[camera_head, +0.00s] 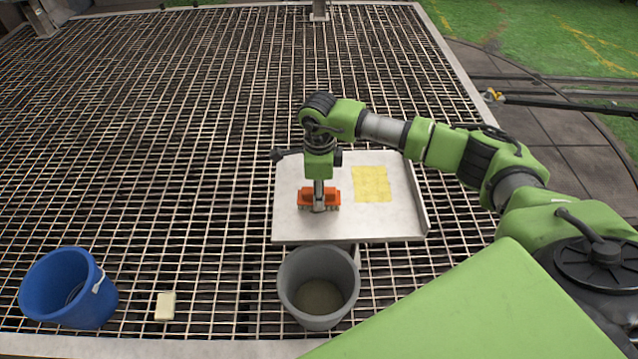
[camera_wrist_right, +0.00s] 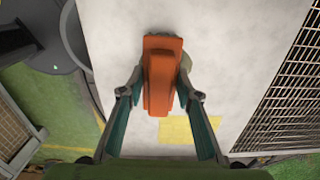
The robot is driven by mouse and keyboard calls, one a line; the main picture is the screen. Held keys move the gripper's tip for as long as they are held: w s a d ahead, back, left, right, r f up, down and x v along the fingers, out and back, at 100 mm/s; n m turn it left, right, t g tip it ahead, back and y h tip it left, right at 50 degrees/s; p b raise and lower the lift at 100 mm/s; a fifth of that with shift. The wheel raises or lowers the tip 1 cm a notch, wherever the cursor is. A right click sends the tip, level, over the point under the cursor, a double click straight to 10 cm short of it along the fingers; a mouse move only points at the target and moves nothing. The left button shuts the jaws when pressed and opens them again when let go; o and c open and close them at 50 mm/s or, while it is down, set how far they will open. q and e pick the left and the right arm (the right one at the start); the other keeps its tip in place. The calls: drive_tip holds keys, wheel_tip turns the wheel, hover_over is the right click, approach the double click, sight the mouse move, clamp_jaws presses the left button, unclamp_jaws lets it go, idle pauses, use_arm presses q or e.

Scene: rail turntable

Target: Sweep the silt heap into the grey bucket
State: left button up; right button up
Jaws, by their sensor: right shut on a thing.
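An orange brush (camera_head: 318,197) with pale bristles stands on the white plate (camera_head: 296,228). My right gripper (camera_head: 319,203) comes down from above and is shut on the brush. In the right wrist view the orange brush (camera_wrist_right: 161,75) sits between both fingers of the gripper (camera_wrist_right: 161,90). The grey bucket (camera_head: 290,290) stands just below the plate's near edge, and a dull brown-grey surface shows inside it. I see no distinct silt heap on the plate; any silt under the brush is hidden. My left gripper is not in view.
A yellow square patch (camera_head: 371,184) marks the plate right of the brush. The plate has a raised right edge. A blue bucket (camera_head: 60,290) and a small cream block (camera_head: 165,306) rest on the metal grating at lower left. The grating behind the plate is clear.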

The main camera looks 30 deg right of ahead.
drive_tip(key=shift+s+a+p, duration=0.25)
drive_tip(key=shift+s+a, duration=0.1)
drive_tip(key=shift+s, duration=0.35)
drive_tip(key=shift+s+a+p, duration=0.25)
drive_tip(key=shift+s+a, duration=0.1)
drive_tip(key=shift+s, duration=0.3)
drive_tip(key=shift+s+a+f, duration=0.1)
drive_tip(key=shift+s+a, duration=0.15)
drive_tip(key=shift+s, duration=0.2)
drive_tip(key=shift+s+a+f, duration=0.1)
drive_tip(key=shift+s+a, duration=0.15)
drive_tip(key=shift+s, duration=0.2)
drive_tip(key=shift+r+p, duration=0.15)
drive_tip(key=shift+p, duration=0.15)
drive_tip(key=shift+r+p, duration=0.55)
drive_tip(key=shift+r, duration=0.4)
drive_tip(key=shift+w, duration=0.1)
